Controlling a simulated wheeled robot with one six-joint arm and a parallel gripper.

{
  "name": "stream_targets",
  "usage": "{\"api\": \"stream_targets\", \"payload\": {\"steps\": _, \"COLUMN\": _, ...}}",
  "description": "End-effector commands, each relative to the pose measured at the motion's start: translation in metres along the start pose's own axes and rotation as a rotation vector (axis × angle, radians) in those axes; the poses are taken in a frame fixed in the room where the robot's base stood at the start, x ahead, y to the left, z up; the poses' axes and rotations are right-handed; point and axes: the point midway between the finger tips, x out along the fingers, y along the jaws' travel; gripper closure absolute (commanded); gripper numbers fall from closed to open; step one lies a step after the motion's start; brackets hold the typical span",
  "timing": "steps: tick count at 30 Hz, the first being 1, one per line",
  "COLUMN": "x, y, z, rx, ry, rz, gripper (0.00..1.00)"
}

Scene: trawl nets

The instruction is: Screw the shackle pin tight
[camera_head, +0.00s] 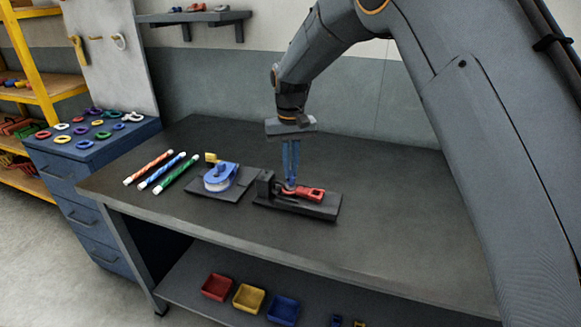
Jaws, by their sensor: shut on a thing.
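The red shackle (312,194) lies flat on a dark block fixture (321,209) in the middle of the bench. My gripper (290,188) points straight down at the left end of the shackle, its blue-grey fingers close together. It is shut on what appears to be the shackle pin, mostly hidden between the fingertips. How far the pin sits in the shackle cannot be made out at this size.
A blue and white spool device (220,177) on a dark plate stands just left of the fixture. Striped rods (162,170) lie farther left on the bench (400,215). The bench right of the fixture is clear. Coloured bins (248,297) sit on the shelf below.

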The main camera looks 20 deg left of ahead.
Motion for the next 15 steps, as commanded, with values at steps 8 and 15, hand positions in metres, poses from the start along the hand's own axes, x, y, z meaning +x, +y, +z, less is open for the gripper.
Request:
{"api": "stream_targets", "payload": {"steps": 8, "x": -0.0061, "y": 0.0003, "z": -0.0028, "rx": 0.263, "ry": 0.010, "rz": -0.003, "gripper": 1.00}}
{"api": "stream_targets", "payload": {"steps": 15, "x": -0.0062, "y": 0.0010, "z": -0.0027, "rx": 0.490, "ry": 0.011, "rz": -0.004, "gripper": 1.00}}
